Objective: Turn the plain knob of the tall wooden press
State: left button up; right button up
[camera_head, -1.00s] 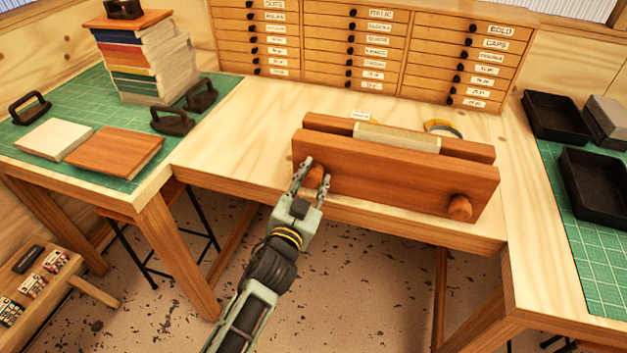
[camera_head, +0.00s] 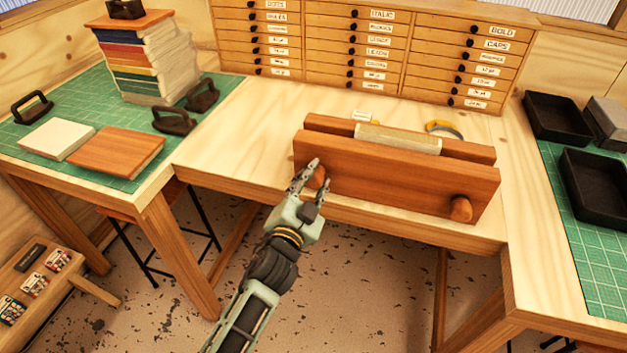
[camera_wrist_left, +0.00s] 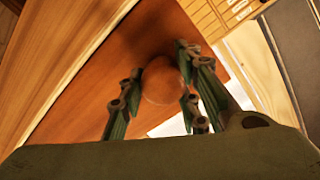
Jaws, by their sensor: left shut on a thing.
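The tall wooden press (camera_head: 390,183) stands at the front of the middle table, with a pale book block (camera_head: 398,138) clamped between its two boards. Its left knob (camera_head: 317,177) is a round wooden one on the front board, partly hidden by my fingers. Its right knob (camera_head: 461,208) is free. My left gripper (camera_head: 315,178) is shut on the left knob. In the left wrist view, the knob (camera_wrist_left: 163,82) sits between the two fingers, with the board behind it. My right gripper is not in view.
A yellow-and-grey tape roll (camera_head: 445,129) lies behind the press. A drawer cabinet (camera_head: 355,50) lines the back. Black trays (camera_head: 600,185) are on the right green mat. Books and black-handled weights (camera_head: 173,121) are on the left table. The tabletop left of the press is clear.

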pick_arm(q)
jog(key=o, duration=1)
jog(key=shift+s+d+f, duration=0.1)
jog(key=shift+d+f, duration=0.05)
jog(key=shift+f, duration=0.2)
jog(key=shift+c, duration=0.2)
jog(key=shift+o, duration=0.6)
jog(key=shift+r, duration=0.15)
jog(key=v, duration=1.2)
jog(key=s+a+f+n+g+y, duration=0.1)
jog(key=s+a+f+g, duration=0.25)
jog(key=f, duration=0.95)
jog(key=s+a+f+n+g+y, duration=0.1)
jog(key=s+a+f+n+g, duration=0.2)
jog(key=f, duration=0.9)
jog(key=s+a+f+g+y, duration=0.2)
jog(key=s+a+f, duration=0.15)
jog(key=f, duration=0.95)
jog(key=s+a+f+n+g, duration=0.1)
jog(key=s+a+f+g, duration=0.1)
jog(key=s+f, duration=0.4)
jog(key=s+a+f+n+g+y, duration=0.1)
jog(key=s+a+f, duration=0.4)
jog(key=s, duration=1)
jog(key=s+a+f+n+g, duration=0.2)
jog(key=s+f, duration=0.5)
jog(key=s, duration=0.4)
jog(key=shift+s+a+f+g+y, duration=0.35)
jog(key=shift+a+g, duration=0.35)
jog(key=shift+g, duration=0.55)
